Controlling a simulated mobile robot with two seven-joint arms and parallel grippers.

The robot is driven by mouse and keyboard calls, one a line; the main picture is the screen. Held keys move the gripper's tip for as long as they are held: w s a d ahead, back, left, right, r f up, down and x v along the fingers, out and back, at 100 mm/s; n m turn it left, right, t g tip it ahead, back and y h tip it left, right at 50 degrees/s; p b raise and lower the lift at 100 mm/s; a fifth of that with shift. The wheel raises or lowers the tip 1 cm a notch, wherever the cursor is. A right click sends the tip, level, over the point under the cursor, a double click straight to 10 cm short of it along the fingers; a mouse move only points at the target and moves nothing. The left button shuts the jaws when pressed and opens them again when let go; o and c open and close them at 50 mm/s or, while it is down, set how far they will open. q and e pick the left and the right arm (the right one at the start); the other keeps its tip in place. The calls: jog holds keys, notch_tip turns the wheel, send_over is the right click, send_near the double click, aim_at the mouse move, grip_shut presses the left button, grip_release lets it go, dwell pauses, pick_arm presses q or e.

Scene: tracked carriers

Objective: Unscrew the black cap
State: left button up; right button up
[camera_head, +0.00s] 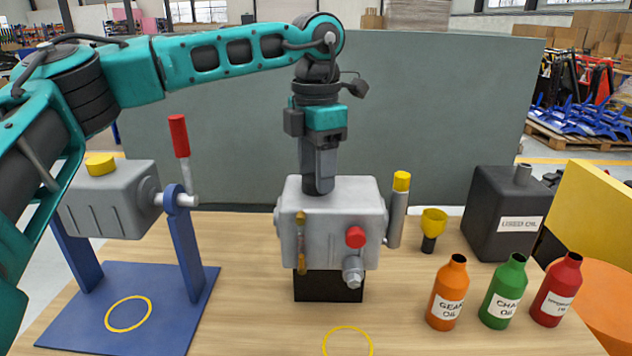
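A grey gearbox-like housing (332,225) sits on a black block (329,286) at the middle of the table. My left gripper (318,188) points straight down at the top of this housing, its fingertips at or just above the top face. The fingers overlap from this side, so their opening is hidden. I see no black cap; the spot under the fingertips is covered by them. A red knob (355,237) and a grey fitting (352,270) are on the housing's front. My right gripper is not in view.
A second grey housing with a yellow cap (100,165) hangs in a blue stand (185,250) at left. Orange (448,293), green (504,292) and red (557,291) bottles, a yellow funnel (433,222) and a black used-oil can (497,213) stand at right. The front middle is clear.

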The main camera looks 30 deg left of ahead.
pick_arm(q)
jog(key=c, duration=0.5)
jog(key=shift+o, duration=0.2)
jog(key=n, duration=0.7)
jog(key=shift+n, duration=1.4)
jog(key=shift+n+b, duration=0.3)
jog(key=shift+n, duration=0.5)
jog(key=n, duration=0.3)
jog(key=shift+n, duration=0.4)
jog(key=n, duration=0.4)
